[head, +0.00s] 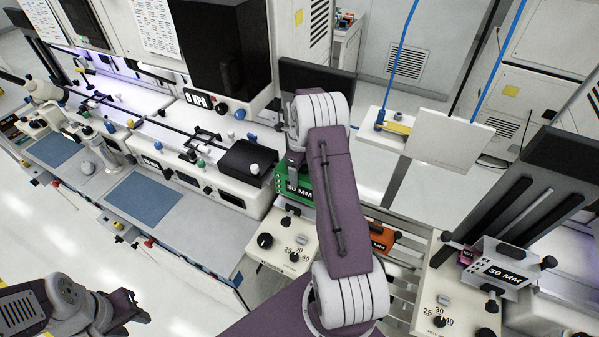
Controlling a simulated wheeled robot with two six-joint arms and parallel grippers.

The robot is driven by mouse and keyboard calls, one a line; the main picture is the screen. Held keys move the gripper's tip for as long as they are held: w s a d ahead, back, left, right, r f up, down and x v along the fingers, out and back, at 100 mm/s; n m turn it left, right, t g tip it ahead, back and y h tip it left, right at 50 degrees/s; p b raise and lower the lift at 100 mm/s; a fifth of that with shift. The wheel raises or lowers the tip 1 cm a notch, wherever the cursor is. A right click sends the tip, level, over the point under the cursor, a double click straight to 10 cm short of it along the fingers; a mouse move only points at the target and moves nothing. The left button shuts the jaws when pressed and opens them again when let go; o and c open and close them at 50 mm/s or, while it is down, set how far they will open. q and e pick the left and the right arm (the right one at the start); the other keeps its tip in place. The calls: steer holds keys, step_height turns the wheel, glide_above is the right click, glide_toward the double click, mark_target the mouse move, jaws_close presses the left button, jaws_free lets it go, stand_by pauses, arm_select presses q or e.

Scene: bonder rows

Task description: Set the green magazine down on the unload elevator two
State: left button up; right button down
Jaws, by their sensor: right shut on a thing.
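The green magazine (281,182), marked 30 MM, is upright at the machine's end in the middle of the head view, just behind a cream dial panel (272,242). My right arm covers its right part. My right gripper (294,162) is at the top of the green magazine and shut on it; its fingers are mostly hidden. I cannot tell whether the magazine's underside touches the elevator below. No label shows which elevator is number two. My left gripper (127,306) is at the lower left, away from the machines; its jaw opening is unclear.
An orange magazine (381,238) lies right of my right arm. A black monitor (318,78) stands behind my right arm. Floor at left is clear.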

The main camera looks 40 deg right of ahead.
mark_target(303, 193)
steer(key=shift+f+b, duration=0.85)
steer(key=shift+f, duration=0.45)
steer(key=shift+f, duration=0.15)
steer(key=shift+f+b, duration=0.5)
steer(key=shift+f, duration=0.1)
steer(key=shift+c, duration=0.8)
jaws_free()
